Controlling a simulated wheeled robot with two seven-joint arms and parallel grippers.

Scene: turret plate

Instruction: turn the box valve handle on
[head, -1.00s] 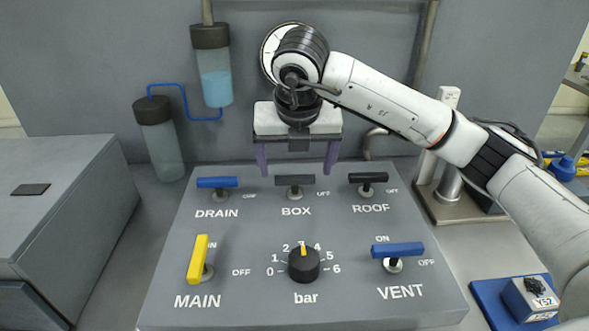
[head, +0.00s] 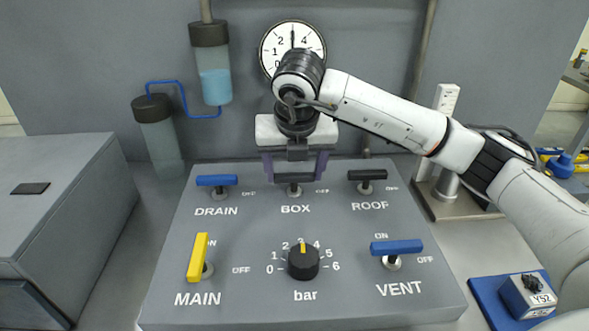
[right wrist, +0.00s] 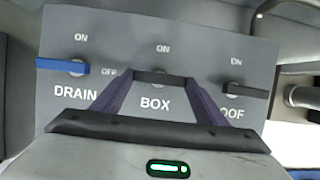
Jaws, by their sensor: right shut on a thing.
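The black box valve handle (head: 294,178) lies crosswise above the BOX label on the grey valve panel (head: 250,220). In the right wrist view the handle (right wrist: 160,78) lies across between the fingers, its ends at the fingertips. My right gripper (head: 296,170) is over it with both purple fingers closed against its ends; the gripper (right wrist: 160,82) also shows in the right wrist view. The gripper body hides part of the handle in the head view. The handle points sideways, toward its OFF mark. My left gripper is in neither view.
The blue drain handle (head: 217,181) is left of the box handle and the black roof handle (head: 367,175) is right of it. The yellow main handle (head: 198,258), the bar knob (head: 303,262) and the blue vent handle (head: 397,247) are in the front row. A gauge (head: 292,46) hangs behind.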

